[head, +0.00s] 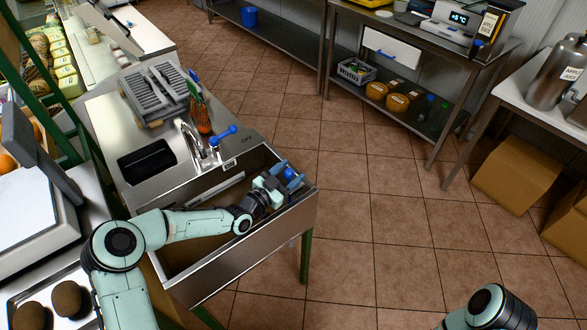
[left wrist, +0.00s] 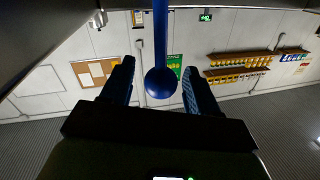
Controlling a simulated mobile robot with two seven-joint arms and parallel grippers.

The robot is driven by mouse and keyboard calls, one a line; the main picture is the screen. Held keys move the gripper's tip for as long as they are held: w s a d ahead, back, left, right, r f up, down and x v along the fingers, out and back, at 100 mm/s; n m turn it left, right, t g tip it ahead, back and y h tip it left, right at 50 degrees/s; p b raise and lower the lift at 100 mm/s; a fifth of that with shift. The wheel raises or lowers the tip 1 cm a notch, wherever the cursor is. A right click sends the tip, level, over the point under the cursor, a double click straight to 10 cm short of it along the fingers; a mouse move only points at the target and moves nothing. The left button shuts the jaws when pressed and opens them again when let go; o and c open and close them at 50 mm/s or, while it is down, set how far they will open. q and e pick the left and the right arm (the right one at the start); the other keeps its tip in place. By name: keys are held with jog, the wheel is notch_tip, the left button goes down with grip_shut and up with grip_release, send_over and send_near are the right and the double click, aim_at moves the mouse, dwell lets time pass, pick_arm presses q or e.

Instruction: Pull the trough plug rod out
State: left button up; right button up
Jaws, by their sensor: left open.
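The metal trough (head: 235,255) is in the middle left of the head view, with its inside largely in shadow. The plug rod (left wrist: 161,25) is blue with a round ball knob (left wrist: 160,83) at its end; in the left wrist view it runs down from the top edge. The knob shows in the head view as a small blue ball (head: 290,173) at the trough's right end. My left gripper (head: 288,176) is open there, its two blue fingers either side of the knob, with visible gaps. The rod's lower end is hidden. My right gripper is out of view.
A tap (head: 195,145) with a blue lever stands at the trough's back edge, beside a drainer (head: 158,92) on the counter. A scale (head: 30,220) stands at the left. The tiled floor to the right of the trough is clear.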

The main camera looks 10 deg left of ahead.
pick_arm(q)
jog(key=shift+x, duration=1.1)
grip_shut()
jog(key=shift+r, duration=2.05)
grip_release()
jog(key=shift+r, duration=0.1)
jog(key=shift+a, duration=0.1)
